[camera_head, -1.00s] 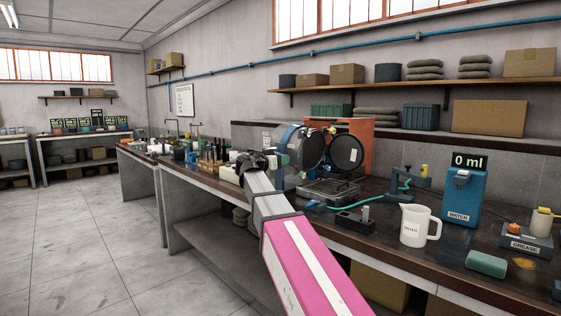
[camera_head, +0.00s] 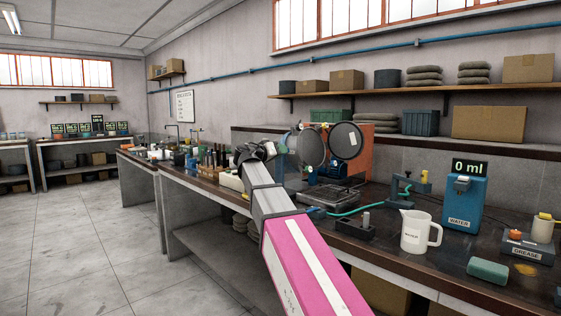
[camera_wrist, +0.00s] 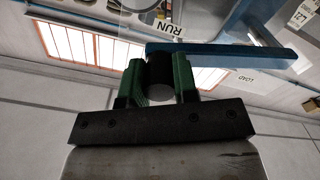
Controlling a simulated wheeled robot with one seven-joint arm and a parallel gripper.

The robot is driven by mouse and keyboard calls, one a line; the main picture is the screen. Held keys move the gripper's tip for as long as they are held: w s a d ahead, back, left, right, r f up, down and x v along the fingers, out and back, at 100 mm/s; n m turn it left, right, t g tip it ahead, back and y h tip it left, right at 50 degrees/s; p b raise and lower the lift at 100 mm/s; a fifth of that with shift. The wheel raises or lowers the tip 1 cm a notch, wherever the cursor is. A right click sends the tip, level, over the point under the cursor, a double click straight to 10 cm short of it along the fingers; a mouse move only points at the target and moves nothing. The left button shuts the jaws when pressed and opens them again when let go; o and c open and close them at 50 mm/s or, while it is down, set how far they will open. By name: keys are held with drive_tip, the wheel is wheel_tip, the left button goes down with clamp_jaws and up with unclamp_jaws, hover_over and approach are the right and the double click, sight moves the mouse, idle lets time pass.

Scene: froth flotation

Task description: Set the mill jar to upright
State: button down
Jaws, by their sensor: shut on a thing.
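The mill jar (camera_head: 310,148) appears as a drum with a dark round end, held above the bench and tilted. A second dark round disc (camera_head: 346,140), with a small pale label, is beside it on the right. My gripper (camera_head: 276,147) is just left of the jar. In the wrist view, the green fingers of my gripper (camera_wrist: 160,82) are shut on a black round handle (camera_wrist: 160,68) at the end of a blue lever (camera_wrist: 225,51). A RUN label (camera_wrist: 167,27) and a LOAD label (camera_wrist: 245,79) show near the lever. The jar's exact angle is hard to tell.
An orange frame (camera_head: 362,168) stands behind the jar. A metal tray (camera_head: 328,198) lies in front of it. Bottles (camera_head: 215,156) crowd the bench at left.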

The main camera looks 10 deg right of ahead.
drive_tip(key=w+a+r+n, duration=0.7)
drive_tip(key=w+r+n, duration=0.2)
drive_tip(key=n, duration=0.5)
drive_tip(key=shift+w+a+r+n, duration=0.2)
drive_tip(key=shift+w+n, duration=0.1)
drive_tip(key=shift+w, duration=0.65)
drive_tip(key=c, duration=0.9)
unclamp_jaws()
drive_tip(key=shift+w, duration=0.1)
drive_tip(key=v, duration=1.1)
drive_tip(key=shift+d, duration=0.1)
